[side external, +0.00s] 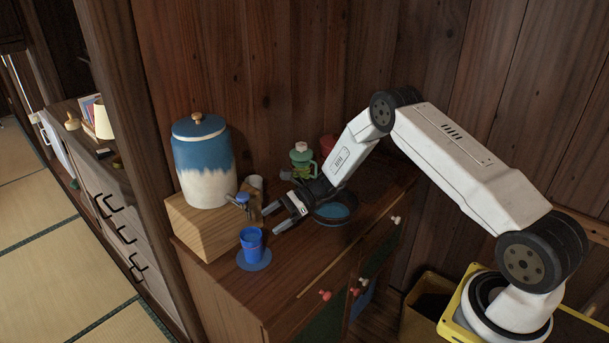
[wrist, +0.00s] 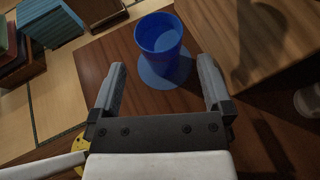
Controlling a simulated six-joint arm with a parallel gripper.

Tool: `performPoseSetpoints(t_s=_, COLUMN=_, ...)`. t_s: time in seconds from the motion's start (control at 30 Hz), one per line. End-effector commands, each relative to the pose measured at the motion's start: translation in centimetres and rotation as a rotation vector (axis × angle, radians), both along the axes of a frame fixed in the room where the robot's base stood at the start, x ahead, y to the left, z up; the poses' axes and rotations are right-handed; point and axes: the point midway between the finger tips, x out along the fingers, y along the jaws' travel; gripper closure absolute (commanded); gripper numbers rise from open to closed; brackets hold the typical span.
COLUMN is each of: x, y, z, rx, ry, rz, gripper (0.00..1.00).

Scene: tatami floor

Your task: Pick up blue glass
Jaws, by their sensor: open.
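The blue glass (side external: 251,243) stands upright on a round blue coaster (side external: 254,263) near the left front corner of the wooden cabinet top in the side view. In the wrist view the blue glass (wrist: 158,38) is ahead of my gripper, roughly centred between its fingers, with the coaster (wrist: 177,72) beneath it. My gripper (side external: 273,221) is open and empty. It is to the right of the glass in the side view and apart from it. In the wrist view both gripper fingers (wrist: 163,88) are spread wide.
A blue and white jar (side external: 205,165) with a tap stands on a wooden block (side external: 198,222) behind the glass. A dark bowl (side external: 331,217) sits under my arm. A green bottle (side external: 302,160) stands farther back.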

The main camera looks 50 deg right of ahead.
Motion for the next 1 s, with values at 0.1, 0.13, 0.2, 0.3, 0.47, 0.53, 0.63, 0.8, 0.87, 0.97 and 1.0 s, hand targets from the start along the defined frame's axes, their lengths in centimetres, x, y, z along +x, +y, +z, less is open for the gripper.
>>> performPoseSetpoints(t_s=0.1, x=0.2, y=-0.1, z=-0.1, rx=0.013, ry=0.002, rz=-0.011, gripper=0.00)
performPoseSetpoints(t_s=0.13, x=0.2, y=-0.1, z=-0.1, rx=0.013, ry=0.002, rz=-0.011, gripper=0.00)
performPoseSetpoints(t_s=0.2, x=0.2, y=-0.1, z=-0.1, rx=0.011, ry=0.001, rz=-0.010, gripper=0.00)
performPoseSetpoints(t_s=0.3, x=0.3, y=0.4, z=-0.3, rx=0.011, ry=0.001, rz=-0.008, gripper=0.00)
performPoseSetpoints(t_s=0.47, x=0.8, y=1.5, z=-0.8, rx=0.010, ry=0.001, rz=-0.006, gripper=0.00)
performPoseSetpoints(t_s=0.53, x=0.9, y=1.9, z=-1.0, rx=0.010, ry=0.001, rz=-0.007, gripper=0.00)
performPoseSetpoints(t_s=0.63, x=1.0, y=2.2, z=-1.1, rx=0.009, ry=0.001, rz=-0.007, gripper=0.00)
performPoseSetpoints(t_s=0.8, x=1.0, y=2.3, z=-1.2, rx=0.009, ry=0.001, rz=-0.007, gripper=0.00)
performPoseSetpoints(t_s=0.87, x=1.1, y=2.6, z=-1.3, rx=0.009, ry=0.002, rz=-0.006, gripper=0.00)
performPoseSetpoints(t_s=0.97, x=1.3, y=3.3, z=-1.6, rx=0.009, ry=0.002, rz=-0.006, gripper=0.00)
performPoseSetpoints(t_s=1.0, x=1.4, y=3.7, z=-1.8, rx=0.010, ry=0.002, rz=-0.005, gripper=0.00)
